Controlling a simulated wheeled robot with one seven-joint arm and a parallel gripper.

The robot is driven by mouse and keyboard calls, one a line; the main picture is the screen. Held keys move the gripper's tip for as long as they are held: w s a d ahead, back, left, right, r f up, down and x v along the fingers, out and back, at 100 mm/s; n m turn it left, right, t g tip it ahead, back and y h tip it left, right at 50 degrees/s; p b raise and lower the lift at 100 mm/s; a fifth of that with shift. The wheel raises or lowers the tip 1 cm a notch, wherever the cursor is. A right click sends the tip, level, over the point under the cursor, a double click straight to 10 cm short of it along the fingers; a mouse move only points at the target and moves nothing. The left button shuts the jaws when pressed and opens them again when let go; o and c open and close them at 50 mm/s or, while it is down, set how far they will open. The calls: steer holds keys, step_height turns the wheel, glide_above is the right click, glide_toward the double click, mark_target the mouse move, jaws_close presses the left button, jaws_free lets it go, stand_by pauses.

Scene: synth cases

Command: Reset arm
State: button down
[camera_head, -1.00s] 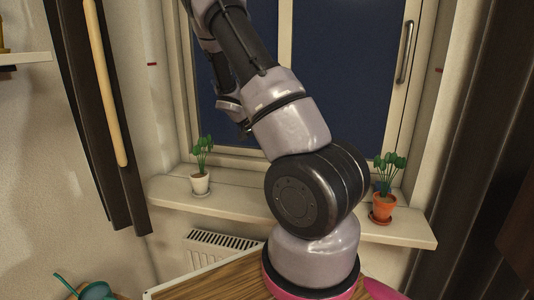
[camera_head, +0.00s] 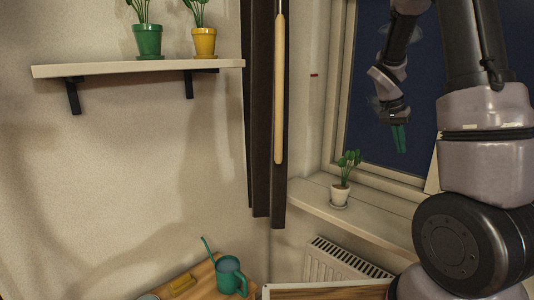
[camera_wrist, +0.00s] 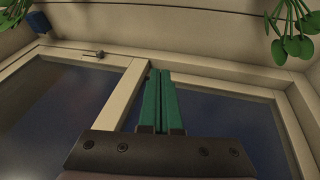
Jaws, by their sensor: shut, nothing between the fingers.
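My gripper (camera_head: 400,138) hangs at the end of my folded arm on the right of the head view, in front of the dark window pane. Its green fingers are shut, side by side, with nothing between them. In the wrist view, the gripper (camera_wrist: 160,75) points at the window frame (camera_wrist: 128,92), which appears upside down. My arm fills the right side of the head view.
A small plant in a white pot (camera_head: 340,194) stands on the windowsill (camera_head: 375,226), below my gripper. A wall shelf (camera_head: 130,67) holds a green pot (camera_head: 147,40) and a yellow pot (camera_head: 204,42). A green watering can (camera_head: 230,275) stands low on a wooden surface. A radiator (camera_head: 335,265) is under the sill.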

steer(key=s+a+r+n+t+y, duration=0.5)
steer(key=s+a+r, duration=1.2)
steer(key=s, duration=0.4)
steer(key=shift+s+a+n+t+y, duration=0.3)
steer(key=shift+a+t+y, duration=0.4)
steer(key=shift+a+t, duration=0.15)
